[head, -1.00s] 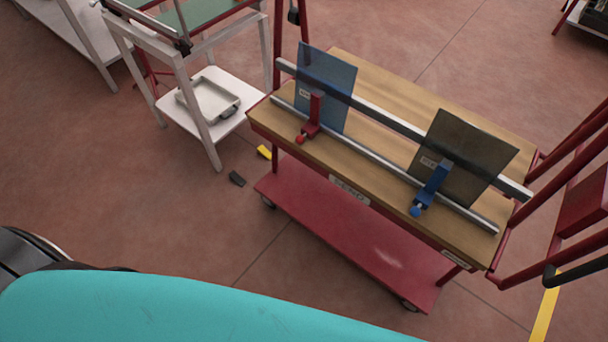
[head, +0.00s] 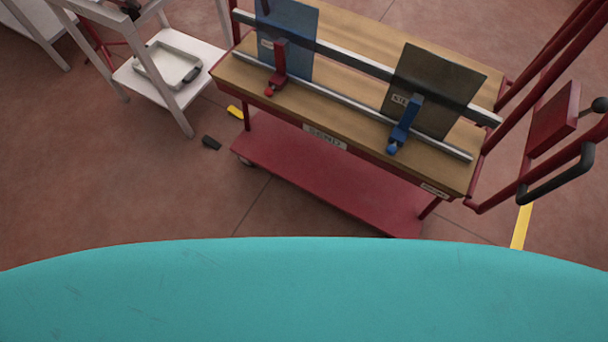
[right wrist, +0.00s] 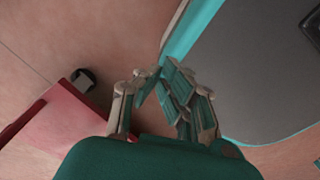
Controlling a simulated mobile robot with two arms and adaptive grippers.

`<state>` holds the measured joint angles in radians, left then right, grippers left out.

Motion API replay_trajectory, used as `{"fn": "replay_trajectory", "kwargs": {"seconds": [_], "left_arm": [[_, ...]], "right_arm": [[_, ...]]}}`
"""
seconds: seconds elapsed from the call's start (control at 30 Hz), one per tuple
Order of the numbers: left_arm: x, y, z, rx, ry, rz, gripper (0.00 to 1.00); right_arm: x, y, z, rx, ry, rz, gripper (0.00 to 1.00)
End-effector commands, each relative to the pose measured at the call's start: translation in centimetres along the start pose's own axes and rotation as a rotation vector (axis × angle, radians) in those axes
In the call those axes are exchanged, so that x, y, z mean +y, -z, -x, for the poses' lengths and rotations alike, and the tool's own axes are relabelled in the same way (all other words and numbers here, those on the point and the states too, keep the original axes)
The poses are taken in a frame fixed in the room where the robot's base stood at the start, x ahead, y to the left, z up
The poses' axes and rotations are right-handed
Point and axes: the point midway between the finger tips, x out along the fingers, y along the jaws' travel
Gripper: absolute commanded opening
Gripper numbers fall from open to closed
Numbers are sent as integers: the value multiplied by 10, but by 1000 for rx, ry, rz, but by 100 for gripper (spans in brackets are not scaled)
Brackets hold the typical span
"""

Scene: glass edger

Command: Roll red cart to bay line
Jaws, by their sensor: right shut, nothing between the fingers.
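The red cart (head: 330,185) stands in the middle of the head view, with a wooden top and a red lower shelf. Two panes stand upright on its top: a blue one (head: 296,45) with a red clamp (head: 279,68) and a dark one (head: 440,85) with a blue clamp (head: 403,125). A black-gripped handle (head: 556,180) is at the right end. A yellow floor line (head: 521,228) shows beyond that end. My right gripper (right wrist: 160,75) is shut and empty in the right wrist view, apart from the cart's red shelf (right wrist: 65,122) and caster (right wrist: 83,80). My left gripper is out of view.
A white stand (head: 118,75) with a tray (head: 168,64) on its lower shelf is left of the cart. Floor at the left is clear. My teal body hides the near floor.

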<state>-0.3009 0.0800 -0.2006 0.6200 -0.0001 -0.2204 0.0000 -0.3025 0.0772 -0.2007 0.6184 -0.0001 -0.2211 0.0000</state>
Motion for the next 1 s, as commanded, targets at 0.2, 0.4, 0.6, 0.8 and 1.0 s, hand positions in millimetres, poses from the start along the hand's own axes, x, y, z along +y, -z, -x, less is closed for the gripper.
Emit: {"fn": "replay_trajectory", "kwargs": {"seconds": [0.2, 0.4, 0.6, 0.8, 1.0], "left_arm": [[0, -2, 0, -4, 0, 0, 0], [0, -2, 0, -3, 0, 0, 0], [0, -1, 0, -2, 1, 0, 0], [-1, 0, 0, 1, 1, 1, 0], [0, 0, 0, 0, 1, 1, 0]], "right_arm": [[2, 4, 0, 7, -3, 1, 0], [4, 4, 0, 7, -4, 1, 0], [4, 4, 0, 6, -5, 1, 21], [4, 3, 0, 6, -5, 1, 42], [4, 4, 0, 6, -5, 1, 42]]}}
